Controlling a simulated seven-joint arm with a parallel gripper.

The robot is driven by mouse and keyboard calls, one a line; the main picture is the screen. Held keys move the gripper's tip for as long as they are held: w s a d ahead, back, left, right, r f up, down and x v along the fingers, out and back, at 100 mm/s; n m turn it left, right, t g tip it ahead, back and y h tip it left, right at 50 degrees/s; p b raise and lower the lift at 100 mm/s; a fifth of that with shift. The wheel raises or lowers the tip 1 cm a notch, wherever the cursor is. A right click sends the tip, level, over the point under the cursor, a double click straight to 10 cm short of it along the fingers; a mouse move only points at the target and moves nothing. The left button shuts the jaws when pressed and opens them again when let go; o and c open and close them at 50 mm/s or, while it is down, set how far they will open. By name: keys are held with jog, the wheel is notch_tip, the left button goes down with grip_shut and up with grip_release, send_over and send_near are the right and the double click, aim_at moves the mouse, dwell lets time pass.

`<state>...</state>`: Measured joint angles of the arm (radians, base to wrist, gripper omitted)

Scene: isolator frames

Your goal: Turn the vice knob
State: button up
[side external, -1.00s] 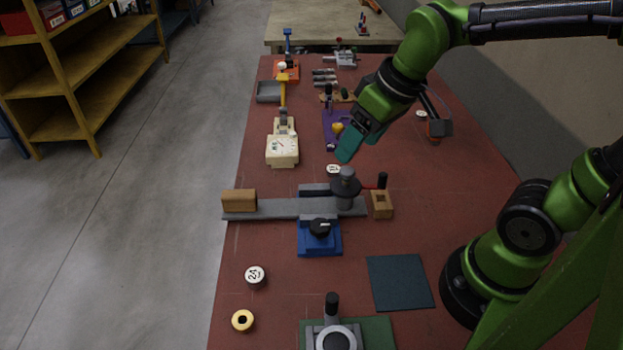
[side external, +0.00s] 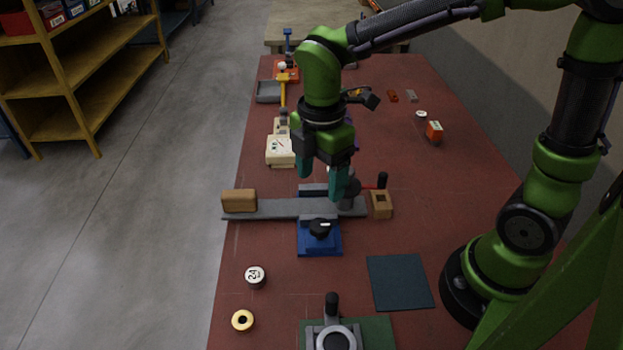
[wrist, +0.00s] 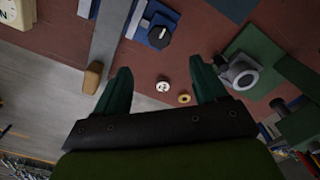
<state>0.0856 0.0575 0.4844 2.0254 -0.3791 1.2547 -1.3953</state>
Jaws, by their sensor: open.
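A black knob with a pale mark (side external: 320,228) sits on a blue block (side external: 331,246) at the near side of a long grey bar (side external: 270,209). The knob also shows in the wrist view (wrist: 158,37), top centre. My gripper (side external: 321,199) points down with teal fingers spread apart and empty. In the side view it appears just above and behind the knob, over the bar, apart from the knob. In the wrist view my gripper (wrist: 160,65) has both fingers visible. The grey round piece at the bar's right end is partly hidden behind a finger.
A brown block (side external: 239,201) sits on the bar's left end. A wooden block with a square hole (side external: 381,205) stands at its right. A round marker (side external: 255,276), a yellow ring (side external: 242,320) and a dark mat (side external: 400,283) lie nearer. The red table is clear between them.

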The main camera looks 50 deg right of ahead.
aim_at(319, 226)
notch_tip(319, 226, down, 11)
jog(key=shift+f, duration=0.2)
jog(key=shift+c, duration=0.4)
jog(key=c, duration=1)
